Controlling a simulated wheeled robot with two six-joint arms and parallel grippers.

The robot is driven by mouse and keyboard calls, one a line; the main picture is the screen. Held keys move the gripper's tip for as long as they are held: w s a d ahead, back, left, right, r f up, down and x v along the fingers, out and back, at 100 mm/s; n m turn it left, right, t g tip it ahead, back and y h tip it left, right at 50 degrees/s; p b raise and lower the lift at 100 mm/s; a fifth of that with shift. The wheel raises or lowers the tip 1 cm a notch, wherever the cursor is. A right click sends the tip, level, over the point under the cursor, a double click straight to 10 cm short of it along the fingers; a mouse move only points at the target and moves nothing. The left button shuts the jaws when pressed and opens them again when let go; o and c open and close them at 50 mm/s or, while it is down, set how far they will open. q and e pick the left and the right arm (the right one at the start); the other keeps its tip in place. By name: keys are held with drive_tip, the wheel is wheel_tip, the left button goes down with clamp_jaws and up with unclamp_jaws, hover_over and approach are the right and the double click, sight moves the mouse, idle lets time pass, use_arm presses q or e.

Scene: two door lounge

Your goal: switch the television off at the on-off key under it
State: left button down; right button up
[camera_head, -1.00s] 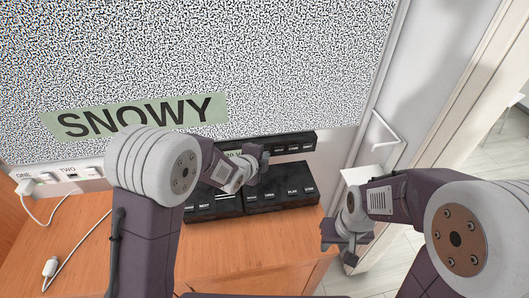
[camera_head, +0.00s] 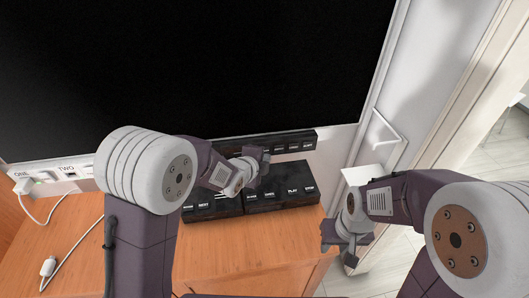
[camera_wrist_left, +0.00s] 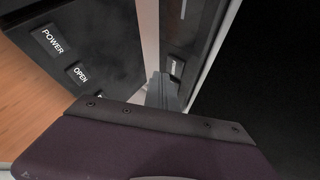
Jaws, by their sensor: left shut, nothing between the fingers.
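The television (camera_head: 220,65) fills the top of the head view, and its screen is plain black. A dark key strip (camera_head: 294,146) with several small labelled keys runs under its lower edge. My left gripper (camera_head: 262,162) is shut and empty, with its tips close to the strip. In the left wrist view, the shut fingers (camera_wrist_left: 164,92) point at the strip (camera_wrist_left: 182,35), beside a key that they partly hide. I cannot tell whether they touch it. My right gripper (camera_head: 345,243) hangs at the right of the cabinet; its jaw opening is unclear.
Two black player boxes stand on the wooden cabinet (camera_head: 245,258) below the strip: a left one (camera_head: 212,206) and a right one (camera_head: 285,187). A key marked POWER (camera_wrist_left: 51,41) shows close by. White plugs and cables lie left. A white door handle (camera_head: 385,128) is at right.

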use_arm(q)
drive_tip(key=s+b, duration=0.1)
drive_tip(key=s, duration=0.1)
drive_tip(key=s+d, duration=0.1)
drive_tip(key=s, duration=0.2)
drive_tip(key=shift+b, duration=0.4)
drive_tip(key=shift+w, duration=0.1)
idle(0.4)
